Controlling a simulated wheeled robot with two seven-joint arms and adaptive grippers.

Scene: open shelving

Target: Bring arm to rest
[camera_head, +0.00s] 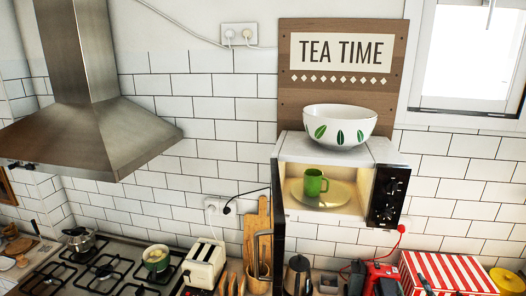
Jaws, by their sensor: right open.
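My right gripper (372,281) seems to show only as dark parts at the bottom edge, in front of a red appliance, and is hard to tell from it. It looks open, with nothing seen held in it. Most of it and its arm are out of the picture. My left gripper and arm are not in view.
A microwave (381,152) stands open, with a green mug (315,183) on its plate and a white bowl (340,126) on top. Its dark door (277,220) juts forward. A stove (100,268), toaster (204,265) and striped box (447,272) crowd the counter.

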